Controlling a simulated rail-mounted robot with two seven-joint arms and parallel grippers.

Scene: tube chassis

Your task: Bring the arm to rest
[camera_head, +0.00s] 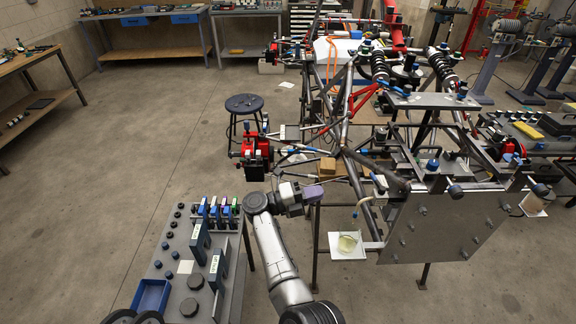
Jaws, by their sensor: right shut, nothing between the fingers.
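My right arm (278,262) rises from the bottom of the head view and bends at the top. Its right gripper (314,193) points to the right, beside the left side of the tube chassis (345,130). The gripper is small in the picture; its fingers look shut and hold nothing. It appears above the floor between the chassis and the grey tool table (232,285); whether it touches the chassis cannot be told. My left gripper is not in view.
The tool table carries a blue tray (151,296), dark upright holders (199,243) and round dark pieces. A metal plate (445,228) fronts the chassis. A white pad with a clear dish (347,243) sits right of my arm. A dark stool (245,104) stands behind. Floor at left is clear.

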